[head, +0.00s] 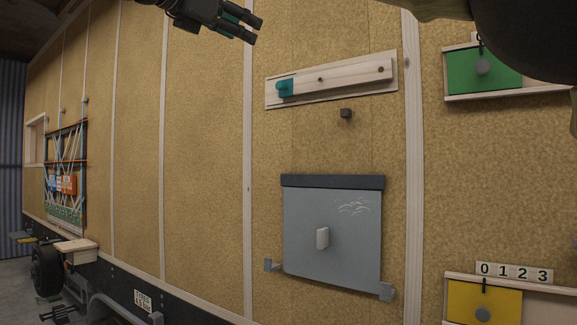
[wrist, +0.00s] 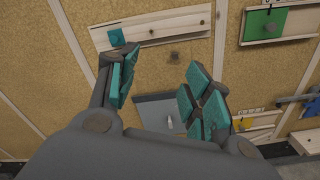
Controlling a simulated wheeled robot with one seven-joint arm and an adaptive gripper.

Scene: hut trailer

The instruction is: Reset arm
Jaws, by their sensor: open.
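My gripper (head: 243,22) shows at the top of the head view, a dark hand with teal finger pads. In the wrist view my gripper (wrist: 158,88) is open, with its two fingers wide apart and nothing between them. It is in front of the cork-like wall, above and left of the wooden rail in the head view. It touches nothing that I can see.
The wall carries a wooden rail (head: 340,78) with a teal slider (head: 285,88), a small dark peg (head: 346,114), a grey panel (head: 335,262) with a white handle (head: 322,238), and green (head: 475,72) and yellow (head: 470,303) sliding panels.

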